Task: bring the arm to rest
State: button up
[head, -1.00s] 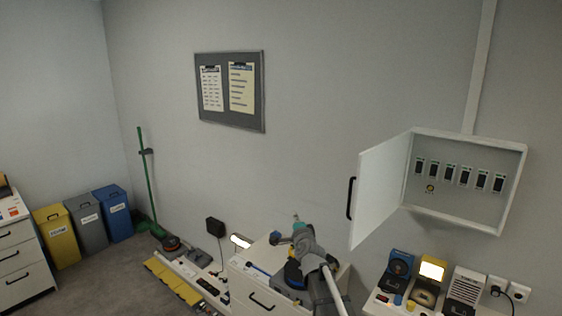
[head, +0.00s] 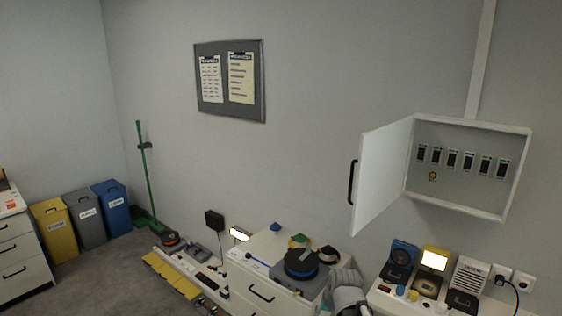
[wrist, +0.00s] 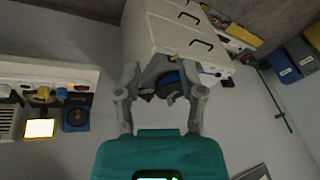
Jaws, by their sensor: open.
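My gripper (wrist: 163,88) is open in the wrist view, its two grey fingers spread apart with nothing held between them. Beyond the fingers lie a blue round spool and the white drawer cabinet (wrist: 165,40). In the head view only grey links of my arm show, low at the bottom edge right of the cabinet (head: 252,262); the gripper itself cannot be made out there. The blue-topped spool (head: 301,262) sits on a grey base on the cabinet top, left of my arm.
An open wall cabinet (head: 460,200) hangs at right, its white door (head: 382,175) swung out to the left. Below it a bench (head: 385,297) carries a lit device (head: 434,259) and other equipment. Yellow, grey and blue bins (head: 113,208) stand at left.

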jog(key=s+d+f+n+g+h+b, duration=0.1)
jog(key=s+d+f+g, duration=0.1)
jog(key=s, duration=0.6)
jog(key=shift+s+d+f+n+g+h, duration=0.15)
jog(key=shift+s+d+n+g+h, duration=0.15)
jog(key=shift+d+g, duration=0.6)
jog(key=shift+w+d, duration=0.1)
jog(key=shift+d, duration=0.15)
